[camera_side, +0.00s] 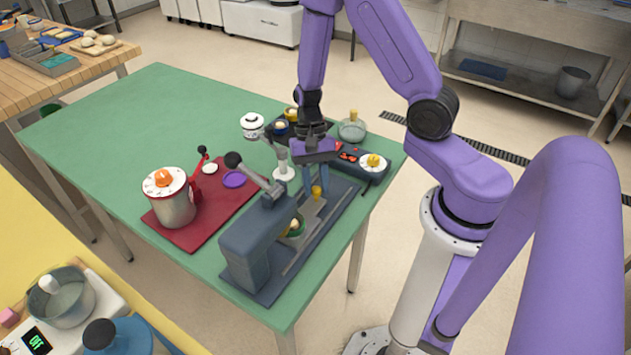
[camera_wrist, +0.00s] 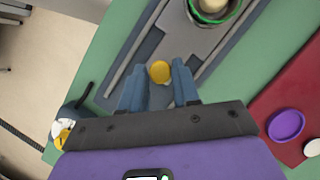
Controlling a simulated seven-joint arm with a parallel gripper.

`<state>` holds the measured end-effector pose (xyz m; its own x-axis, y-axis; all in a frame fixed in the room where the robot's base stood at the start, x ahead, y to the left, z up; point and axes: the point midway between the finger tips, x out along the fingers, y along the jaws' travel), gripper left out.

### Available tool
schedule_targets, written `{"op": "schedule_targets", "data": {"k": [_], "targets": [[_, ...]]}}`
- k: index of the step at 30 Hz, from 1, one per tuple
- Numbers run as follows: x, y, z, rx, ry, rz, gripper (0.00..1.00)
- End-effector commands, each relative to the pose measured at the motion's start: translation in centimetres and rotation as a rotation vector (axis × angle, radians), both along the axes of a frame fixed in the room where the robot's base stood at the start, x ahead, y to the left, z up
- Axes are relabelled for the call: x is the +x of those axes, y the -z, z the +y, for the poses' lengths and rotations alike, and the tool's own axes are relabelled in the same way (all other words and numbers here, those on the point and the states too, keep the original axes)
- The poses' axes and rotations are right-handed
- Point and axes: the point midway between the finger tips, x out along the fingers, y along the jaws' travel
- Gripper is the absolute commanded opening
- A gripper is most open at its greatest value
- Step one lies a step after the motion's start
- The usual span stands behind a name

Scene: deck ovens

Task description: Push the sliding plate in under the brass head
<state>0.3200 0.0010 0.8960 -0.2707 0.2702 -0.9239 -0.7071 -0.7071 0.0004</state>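The grey sliding plate (camera_side: 311,208) lies between rails on the press's dark base. A yellow knob (camera_side: 316,191) stands at its end nearer my gripper. The knob shows in the wrist view (camera_wrist: 160,72) between and just ahead of my fingertips, with gaps on both sides. My gripper (camera_wrist: 160,88) points down, open and empty. A green-rimmed bowl (camera_wrist: 238,8) holding something pale sits at the plate's other end; in the side view it is partly hidden beside the blue-grey press (camera_side: 252,243). I cannot make out the brass head, which the press body seems to hide.
A red board (camera_side: 215,217) with a steel pot (camera_side: 173,203) and purple ring (camera_side: 234,180) lies left. The green table's far left is clear.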

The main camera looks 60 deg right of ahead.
Motion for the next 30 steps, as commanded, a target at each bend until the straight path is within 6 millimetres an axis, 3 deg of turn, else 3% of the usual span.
{"op": "schedule_targets", "data": {"k": [1, 2, 3, 8, 18, 27, 28, 30], "targets": [[0.0, 0.0, 0.0, 0.000, 0.000, 0.000, 0.13], [0.0, 0.0, 0.0, 0.000, 0.000, 0.000, 0.03], [0.0, 0.0, 0.0, 0.000, 0.000, 0.000, 0.00], [0.0, 0.0, 0.3, 0.001, -0.002, -0.001, 0.00], [0.0, -0.1, 4.7, 0.002, -0.003, 0.000, 0.00], [0.1, -0.1, 5.1, 0.004, -0.001, 0.000, 0.00], [0.0, -0.1, 5.1, 0.004, -0.002, 0.001, 0.33], [0.0, -0.1, 5.1, 0.003, -0.002, 0.000, 0.52]]}}
